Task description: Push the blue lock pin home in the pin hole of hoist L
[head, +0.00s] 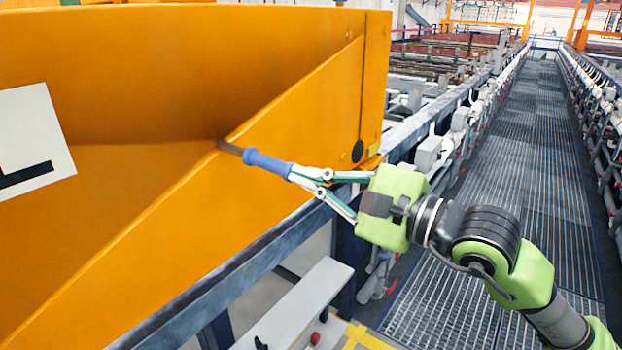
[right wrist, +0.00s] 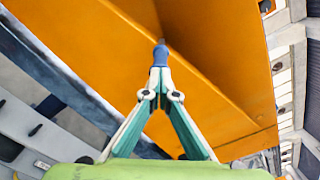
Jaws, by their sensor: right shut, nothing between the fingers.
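The blue lock pin (head: 267,162) has a blue grip and a dark metal end, which meets the orange hoist L (head: 290,110) at the upper edge of its sloping plate. How deep the end sits, and the pin hole itself, I cannot tell. My right gripper (head: 294,173) is shut, its fingertips at the near end of the blue grip, in line with it and not clasped around it. In the right wrist view the pin (right wrist: 159,54) stands just beyond the closed fingertips (right wrist: 160,82), pointing at the orange hoist (right wrist: 110,60). My left gripper is not in view.
A white plate with a black L (head: 35,140) is on the hoist at left. A blue-grey rail (head: 250,262) runs below the hoist. A grey grated walkway (head: 520,150) runs away at right, clear beyond my arm. A light grey bench-like piece (head: 300,305) stands below.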

